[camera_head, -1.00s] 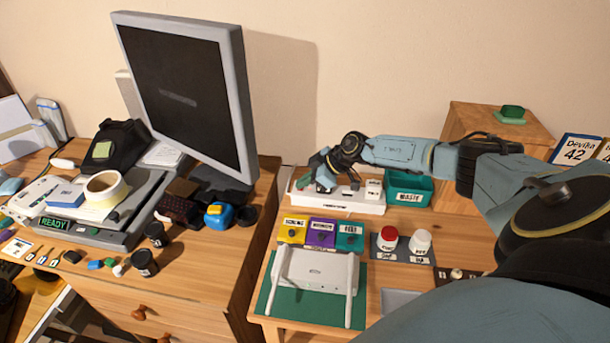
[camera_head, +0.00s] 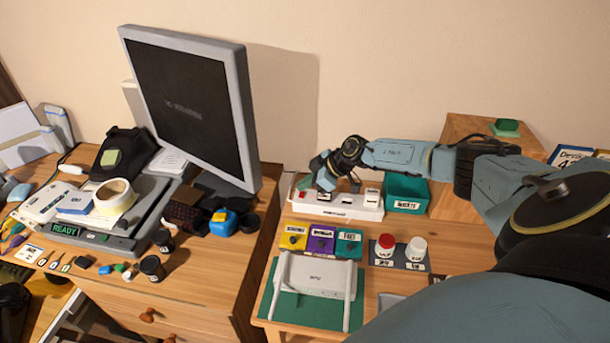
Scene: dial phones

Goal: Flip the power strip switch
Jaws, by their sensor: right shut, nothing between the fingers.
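My right gripper (camera_head: 323,187) is shut and empty, pointing down over the left half of the strip. It hides part of the strip's top, and I cannot tell whether it touches. My left gripper is not in view.
A teal bin (camera_head: 407,193) stands just right of the strip. A large monitor (camera_head: 185,105) stands on the left desk.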

